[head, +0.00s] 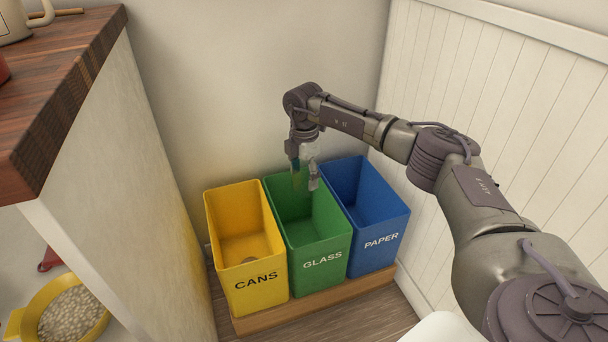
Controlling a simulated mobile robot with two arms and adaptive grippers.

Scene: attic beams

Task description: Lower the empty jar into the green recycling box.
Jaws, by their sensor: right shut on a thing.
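The green recycling box (322,262), labelled GLASS, stands in the middle of a row of three boxes. My right gripper (304,182) points down over the back part of the green box, with its fingertips around the level of the opening. It is shut on the empty jar (308,153), a clear glass thing that shows only faintly between the fingers. The jar's lower end is hard to make out against the green wall. My left gripper is not in view.
The yellow CANS box (255,282) is on the left and the blue PAPER box (377,250) on the right, close against the green one. They stand on a wooden base (312,311). A wooden counter (62,90) is at the left; a panelled wall (490,90) is at the right.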

